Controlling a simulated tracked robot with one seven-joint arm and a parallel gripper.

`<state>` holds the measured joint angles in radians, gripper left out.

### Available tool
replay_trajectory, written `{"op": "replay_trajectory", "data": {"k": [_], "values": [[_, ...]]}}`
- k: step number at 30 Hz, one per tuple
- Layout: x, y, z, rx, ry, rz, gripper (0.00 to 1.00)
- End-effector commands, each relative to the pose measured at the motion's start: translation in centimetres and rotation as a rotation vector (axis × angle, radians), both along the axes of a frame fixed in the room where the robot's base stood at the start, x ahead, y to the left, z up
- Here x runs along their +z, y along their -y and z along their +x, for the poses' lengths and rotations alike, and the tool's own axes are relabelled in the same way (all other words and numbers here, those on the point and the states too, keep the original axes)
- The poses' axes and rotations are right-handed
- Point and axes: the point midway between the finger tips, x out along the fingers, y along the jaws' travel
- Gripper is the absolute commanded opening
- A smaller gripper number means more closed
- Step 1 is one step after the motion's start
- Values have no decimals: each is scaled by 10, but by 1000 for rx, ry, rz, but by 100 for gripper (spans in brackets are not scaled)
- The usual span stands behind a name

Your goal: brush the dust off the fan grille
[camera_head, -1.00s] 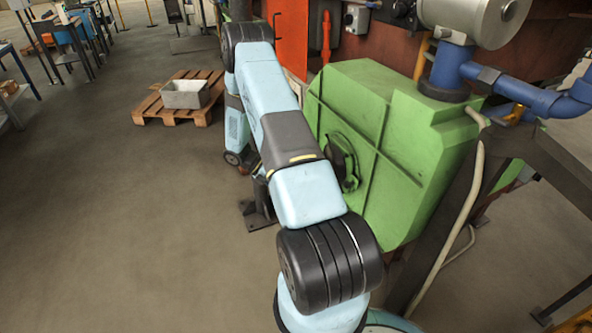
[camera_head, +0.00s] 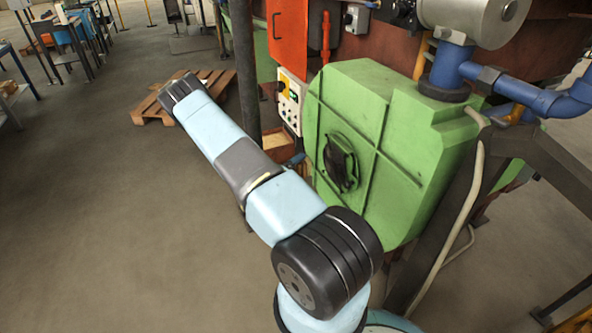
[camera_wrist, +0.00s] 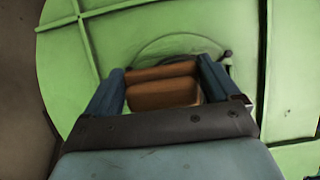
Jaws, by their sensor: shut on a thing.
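In the wrist view my gripper (camera_wrist: 160,68) is shut on a brown, wooden-looking brush (camera_wrist: 163,94), held between its two blue fingers. The bristles cannot be made out. Behind the brush is the green housing (camera_wrist: 115,42) with a rounded outline on its face, partly hidden by the brush. Whether the brush touches it I cannot tell. In the head view the green housing (camera_head: 395,125) stands right of my arm. A dark round part, perhaps the fan grille (camera_head: 341,163), sits on its near face. Dust cannot be made out. My arm mostly hides my gripper there.
A control panel (camera_head: 290,100) with buttons is left of the housing, beside a dark post (camera_head: 243,75). Blue pipes (camera_head: 520,92) and a pale hose (camera_head: 463,200) run at the right. A wooden pallet (camera_head: 150,108) lies on the floor at back left. Open floor (camera_head: 110,230) spans the left.

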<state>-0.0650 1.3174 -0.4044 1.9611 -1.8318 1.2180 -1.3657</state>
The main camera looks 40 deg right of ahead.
Motion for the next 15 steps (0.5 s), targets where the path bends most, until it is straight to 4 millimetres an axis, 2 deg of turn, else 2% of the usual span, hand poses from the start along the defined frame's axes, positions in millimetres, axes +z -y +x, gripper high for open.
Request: {"op": "replay_trajectory", "data": {"k": [15], "values": [[0,43,-11,-4,2,0,65]]}}
